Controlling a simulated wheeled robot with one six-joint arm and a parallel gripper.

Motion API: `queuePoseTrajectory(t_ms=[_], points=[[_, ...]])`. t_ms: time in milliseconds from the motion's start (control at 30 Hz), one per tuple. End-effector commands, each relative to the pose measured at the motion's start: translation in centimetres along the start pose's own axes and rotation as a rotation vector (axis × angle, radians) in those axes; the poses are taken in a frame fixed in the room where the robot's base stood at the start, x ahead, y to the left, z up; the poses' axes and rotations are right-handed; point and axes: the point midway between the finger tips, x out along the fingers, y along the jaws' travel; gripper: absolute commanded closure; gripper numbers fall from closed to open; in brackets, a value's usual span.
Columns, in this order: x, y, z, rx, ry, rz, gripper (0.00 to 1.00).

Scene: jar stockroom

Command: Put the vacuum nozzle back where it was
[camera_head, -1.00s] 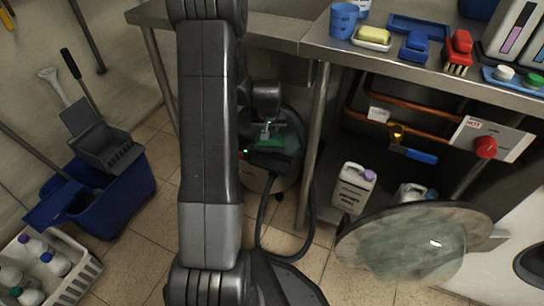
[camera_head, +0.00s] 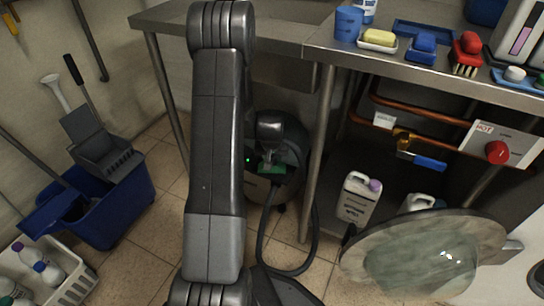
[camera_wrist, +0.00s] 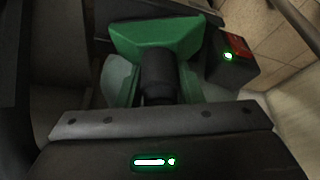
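The vacuum nozzle is a green flared head with a black neck; in the wrist view the nozzle (camera_wrist: 155,35) fills the upper middle. My gripper (camera_wrist: 155,80) has its pale fingertips against the green sides, one on each side of the black neck. In the head view my gripper (camera_head: 270,153) points down at the vacuum, with a little of the green nozzle showing below it. The dark round vacuum (camera_head: 292,135) stands on the floor under the counter, partly hidden by my arm. A black box (camera_wrist: 232,62) with a red patch and a lit green light sits beside the nozzle.
The black hose (camera_head: 316,235) loops over the floor. A steel table leg (camera_head: 318,150) stands just right of the vacuum. A round glass-like disc (camera_head: 375,255) and white jugs (camera_head: 357,198) are at right. A blue mop bucket (camera_head: 120,205) is at left.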

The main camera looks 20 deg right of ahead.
Motion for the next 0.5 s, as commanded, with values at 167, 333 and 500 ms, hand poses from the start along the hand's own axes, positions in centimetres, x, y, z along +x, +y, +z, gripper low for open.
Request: queuePoseTrajectory(t_ms=[167, 333, 500], points=[[0.0, 0.0, 0.0, 0.0, 0.0, 0.0, 0.47], [0.0, 0.0, 0.0, 0.0, 0.0, 0.0, 0.47], [-1.1, 0.0, -0.2, 0.0, 0.001, 0.0, 0.47]])
